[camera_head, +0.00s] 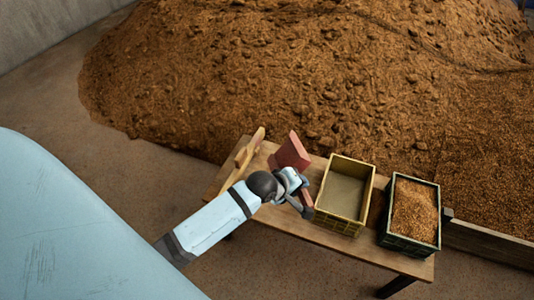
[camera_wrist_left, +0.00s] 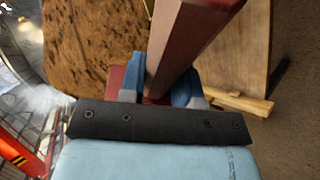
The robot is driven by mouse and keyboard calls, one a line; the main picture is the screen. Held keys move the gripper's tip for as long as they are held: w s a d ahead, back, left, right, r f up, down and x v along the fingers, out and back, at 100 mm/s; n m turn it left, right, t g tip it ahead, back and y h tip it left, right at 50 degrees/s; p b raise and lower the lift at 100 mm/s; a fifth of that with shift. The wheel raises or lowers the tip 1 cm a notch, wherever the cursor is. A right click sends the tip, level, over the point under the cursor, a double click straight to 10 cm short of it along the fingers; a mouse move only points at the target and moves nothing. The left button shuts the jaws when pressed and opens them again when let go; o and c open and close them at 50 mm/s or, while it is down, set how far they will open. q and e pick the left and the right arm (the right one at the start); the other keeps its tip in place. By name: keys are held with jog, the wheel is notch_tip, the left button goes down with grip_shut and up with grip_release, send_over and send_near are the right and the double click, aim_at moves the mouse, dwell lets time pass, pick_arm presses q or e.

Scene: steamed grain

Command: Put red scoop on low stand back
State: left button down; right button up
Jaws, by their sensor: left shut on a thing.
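The red scoop (camera_head: 291,152) is over the left part of the wooden table, left of the yellow crate. My left gripper (camera_head: 303,199) is shut on the scoop's handle. In the left wrist view the gripper's blue fingers (camera_wrist_left: 158,88) sit on either side of the red scoop (camera_wrist_left: 196,35). A light wooden piece (camera_head: 244,158), perhaps the low stand, is at the table's left end, left of the scoop and partly hidden by my arm. I cannot tell whether the scoop touches anything below it. My right gripper is not in view.
On the wooden table (camera_head: 295,223), an empty yellow crate (camera_head: 325,188) stands right of my gripper. A dark green crate (camera_head: 383,230) of grain stands further right. A large brown grain heap (camera_head: 270,70) lies behind the table.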

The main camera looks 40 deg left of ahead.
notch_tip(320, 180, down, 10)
jog(key=b, duration=1.3)
pick_arm(q)
jog(key=a+f+m+g+y+b, duration=0.1)
jog(key=a+f+m+b, duration=0.1)
jog(key=f, duration=0.9)
jog(key=a+f+m+g+y+b, duration=0.1)
jog(key=a+f+m, duration=0.3)
jog(key=f, duration=0.8)
jog(key=a+f+m+g+y+b, duration=0.2)
jog(key=a+f+m+g+b, duration=0.1)
jog(key=f, duration=0.9)
jog(key=shift+s+a+m+b, duration=0.2)
jog(key=shift+a+m+b, duration=0.1)
jog(key=shift+m+b, duration=0.15)
jog(key=shift+f, duration=0.35)
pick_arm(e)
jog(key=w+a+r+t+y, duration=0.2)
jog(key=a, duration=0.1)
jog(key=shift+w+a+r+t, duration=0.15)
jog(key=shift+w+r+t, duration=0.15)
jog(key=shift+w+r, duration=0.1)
